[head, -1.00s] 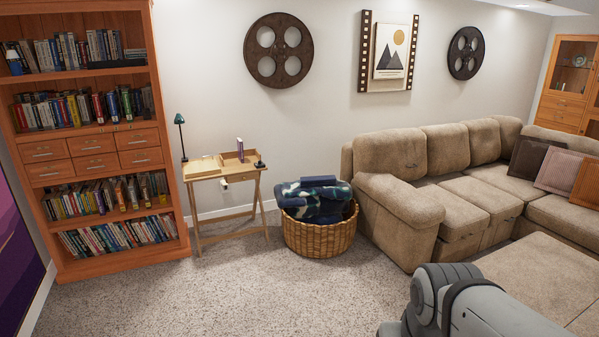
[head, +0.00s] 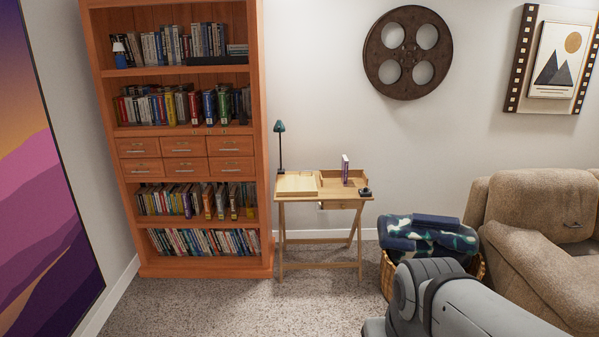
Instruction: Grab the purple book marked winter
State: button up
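A thin purple book (head: 345,170) stands upright on the small wooden folding table (head: 318,196), at the wooden tray on its right half. Its marking is too small to read from here. Several more books fill the shelves of the tall orange-brown bookcase (head: 262,130) on the left, some with purple-looking spines; no titles are legible. My grey arm shows at the bottom right, well short of the table. My gripper is out of view.
A wicker basket (head: 478,270) with dark blankets (head: 428,234) stands right of the table, partly behind my arm. A beige sofa (head: 545,215) is at the right. A dark lamp (head: 280,146) stands on the table. Carpet (head: 240,305) in front is clear.

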aim_at(345, 170)
jog(key=u, duration=0.1)
jog(key=i, duration=3.15)
jog(key=z, duration=0.4)
jog(key=i, duration=1.1)
jog(key=z, duration=0.3)
